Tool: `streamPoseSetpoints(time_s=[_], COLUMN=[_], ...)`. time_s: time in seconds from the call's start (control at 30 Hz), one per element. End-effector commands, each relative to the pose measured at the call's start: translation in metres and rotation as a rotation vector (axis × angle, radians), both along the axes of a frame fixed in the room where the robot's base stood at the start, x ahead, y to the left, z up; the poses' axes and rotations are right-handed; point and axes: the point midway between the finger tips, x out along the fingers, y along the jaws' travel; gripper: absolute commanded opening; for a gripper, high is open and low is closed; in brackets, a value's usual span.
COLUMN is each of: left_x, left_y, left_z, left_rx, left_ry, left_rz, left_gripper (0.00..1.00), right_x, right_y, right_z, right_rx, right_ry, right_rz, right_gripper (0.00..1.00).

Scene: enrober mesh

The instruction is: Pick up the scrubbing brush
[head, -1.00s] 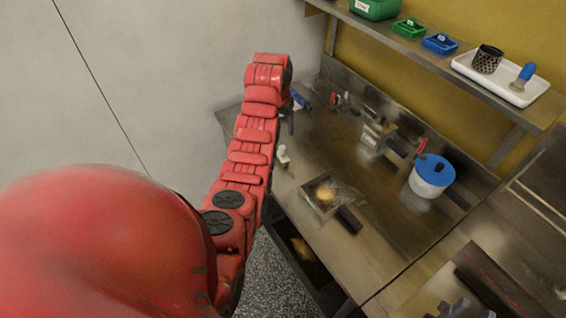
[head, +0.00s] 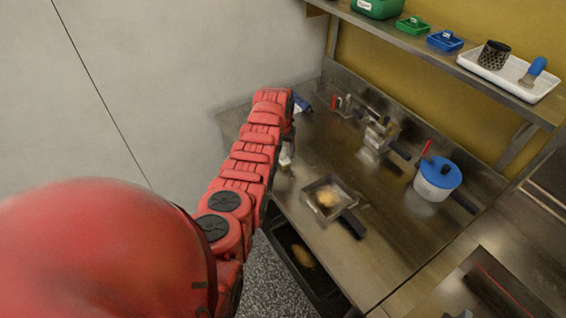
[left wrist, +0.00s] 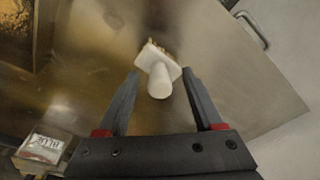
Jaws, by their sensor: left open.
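The scrubbing brush has a white handle, a white block and pale yellowish bristles. In the left wrist view the brush (left wrist: 160,80) is between the open fingers of my left gripper (left wrist: 159,74), its handle end toward the camera. I cannot tell whether the fingers touch it. In the head view the brush (head: 285,160) is a small white shape on the steel bench, partly hidden by my left gripper (head: 288,150), which is above or around it. My right gripper is not in view.
A square pan (head: 318,210) with a black handle stands to the right of the brush. A white pot with a blue lid (head: 437,174) and metal fittings (head: 378,138) are farther right. A shelf with a white tray (head: 508,79) runs along the wall. In the wrist view a labelled box (left wrist: 40,148) is lower left.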

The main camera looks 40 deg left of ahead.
Motion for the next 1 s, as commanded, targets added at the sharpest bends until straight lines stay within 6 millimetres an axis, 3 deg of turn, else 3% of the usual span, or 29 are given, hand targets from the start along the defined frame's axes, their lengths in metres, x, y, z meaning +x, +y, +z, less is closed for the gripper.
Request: streamPoseSetpoints(time_s=[0.23, 0.6, 1.0], left_x=[0.0009, 0.001, 0.0012], left_y=[0.0002, 0.0001, 0.0001], left_z=[-0.0012, -0.001, 0.0024], left_rx=[0.0, 0.001, 0.001], left_ry=[-0.001, -0.002, -0.003], left_rz=[0.0, -0.001, -0.001], left_gripper=[0.68, 0.02, 0.0], right_x=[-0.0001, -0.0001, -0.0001], right_y=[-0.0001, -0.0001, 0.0], right_z=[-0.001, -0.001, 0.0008], right_rx=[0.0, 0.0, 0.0], right_ry=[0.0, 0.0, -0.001], right_rz=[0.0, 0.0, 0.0], right_gripper=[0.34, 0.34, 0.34])
